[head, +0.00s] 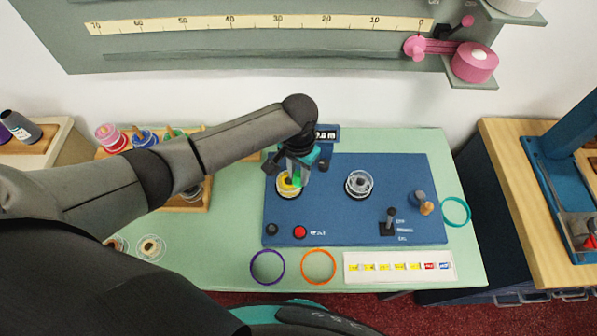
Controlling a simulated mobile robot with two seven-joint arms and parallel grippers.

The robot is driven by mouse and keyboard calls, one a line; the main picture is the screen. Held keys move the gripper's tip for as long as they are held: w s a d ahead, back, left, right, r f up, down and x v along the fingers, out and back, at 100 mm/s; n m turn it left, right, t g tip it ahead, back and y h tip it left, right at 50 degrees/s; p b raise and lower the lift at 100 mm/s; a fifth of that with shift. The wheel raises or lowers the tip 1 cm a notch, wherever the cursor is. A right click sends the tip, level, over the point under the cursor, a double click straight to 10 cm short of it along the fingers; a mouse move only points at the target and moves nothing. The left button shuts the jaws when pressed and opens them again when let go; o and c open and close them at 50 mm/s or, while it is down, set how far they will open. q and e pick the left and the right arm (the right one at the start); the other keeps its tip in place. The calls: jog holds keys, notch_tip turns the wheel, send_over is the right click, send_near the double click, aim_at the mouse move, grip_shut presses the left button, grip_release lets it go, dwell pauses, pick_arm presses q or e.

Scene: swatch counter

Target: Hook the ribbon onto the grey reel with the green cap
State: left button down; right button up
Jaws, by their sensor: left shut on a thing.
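My left gripper (297,174) is over the left part of the blue panel. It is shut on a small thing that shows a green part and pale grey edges. I cannot tell whether this is the ribbon, the green cap or part of a reel. Just below it, a reel with a yellow centre (287,188) sits on the panel, partly hidden by the gripper. I cannot tell whether they touch. A clear and grey reel (359,184) sits to the right; no green cap shows on it. My right gripper is not in view.
The blue panel (335,218) also carries a red button (299,232), a black lever (390,218) and a wooden knob (426,207). Purple (267,281), orange (303,272) and teal (468,214) rings lie around it. A labelled strip (400,280) lies in front. A wooden rack (205,192) holds spools behind my arm.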

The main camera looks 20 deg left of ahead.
pick_arm(q)
jog(key=shift+f, duration=0.3)
dwell(0.5)
jog(key=shift+s+d+f+b, duration=0.1)
jog(key=shift+s+f+b, duration=0.35)
jog(key=shift+f, duration=0.25)
dwell(0.6)
jog(key=shift+p, duration=0.35)
dwell(1.0)
jog(key=r+p, duration=0.2)
jog(key=shift+w+p, duration=0.35)
jog(key=shift+p, duration=0.05)
notch_tip(320, 180, up, 3)
jog(key=p, duration=0.3)
jog(key=shift+w+r, duration=0.1)
jog(key=shift+w, duration=0.1)
